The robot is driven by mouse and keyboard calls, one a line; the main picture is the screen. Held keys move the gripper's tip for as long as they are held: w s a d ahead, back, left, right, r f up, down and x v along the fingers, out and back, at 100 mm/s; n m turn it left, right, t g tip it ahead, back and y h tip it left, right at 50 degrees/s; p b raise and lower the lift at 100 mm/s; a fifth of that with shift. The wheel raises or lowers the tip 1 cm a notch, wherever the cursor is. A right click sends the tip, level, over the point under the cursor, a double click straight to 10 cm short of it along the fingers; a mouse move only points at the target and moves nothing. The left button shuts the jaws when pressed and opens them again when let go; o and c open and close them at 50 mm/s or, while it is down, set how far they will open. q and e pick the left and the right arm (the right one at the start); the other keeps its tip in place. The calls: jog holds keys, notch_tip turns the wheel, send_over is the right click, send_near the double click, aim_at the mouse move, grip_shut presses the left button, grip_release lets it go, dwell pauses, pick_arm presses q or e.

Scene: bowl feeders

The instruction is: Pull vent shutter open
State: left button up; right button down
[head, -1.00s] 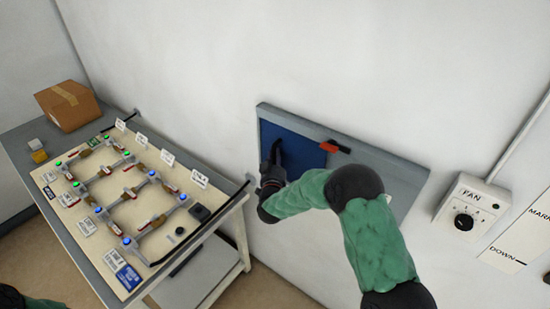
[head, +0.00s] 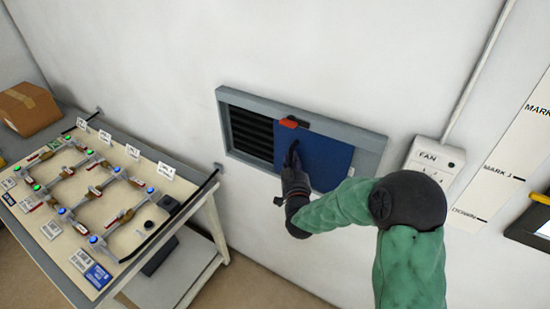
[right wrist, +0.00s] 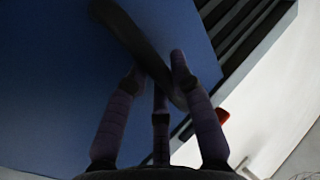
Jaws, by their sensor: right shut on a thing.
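The vent shutter is a blue panel (head: 325,160) in a grey wall frame (head: 375,152). It covers the middle and part of the right of the frame. Dark vent slats (head: 250,132) show uncovered at the left. A red latch piece (head: 289,123) sits at the panel's upper left edge. My right gripper (head: 293,165) is at the panel's left side, shut on a dark shutter handle (head: 293,152). In the right wrist view the fingers (right wrist: 160,75) close around the dark bar-like handle (right wrist: 130,30) in front of the blue panel. My left gripper is not in view.
A cart (head: 205,212) with a board of valves and lights (head: 110,215) stands at the left, a cardboard box (head: 28,108) behind it. A FAN control box (head: 432,160) and a marked strip (head: 510,150) are on the wall at the right. The wall above the vent is clear.

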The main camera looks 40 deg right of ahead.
jog(key=shift+s+d, duration=0.25)
jog(key=shift+s, duration=0.4)
jog(key=shift+s+d, duration=0.25)
jog(key=shift+s, duration=0.35)
jog(key=c, duration=1.3)
grip_release()
jog(key=v, duration=1.2)
